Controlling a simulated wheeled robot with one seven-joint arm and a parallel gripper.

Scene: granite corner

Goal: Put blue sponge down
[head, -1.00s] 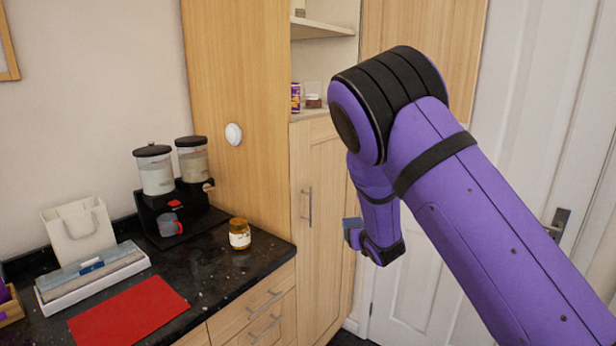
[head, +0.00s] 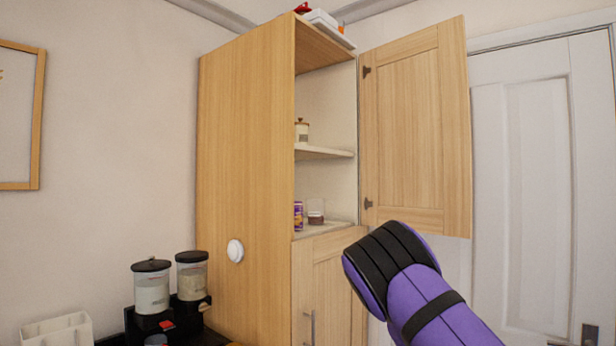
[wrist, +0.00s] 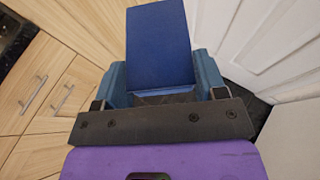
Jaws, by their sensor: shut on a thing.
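The blue sponge (wrist: 158,48) shows in the wrist view as a flat dark-blue block. My gripper (wrist: 162,85) is shut on it, with one light-blue finger on each side. The sponge sticks out beyond the fingers. Behind it are floor, cabinet fronts and a white door, so it is held in the air. In the head view only the upper part of my purple arm shows; the gripper and sponge are out of that frame.
A tall wooden cabinet (head: 245,150) has its upper door (head: 415,130) open. Its shelves hold a jar (head: 301,131), a purple can (head: 298,215) and a small glass container (head: 316,212). A black dispenser (head: 172,322) stands at lower left. A white door (head: 525,180) is at right.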

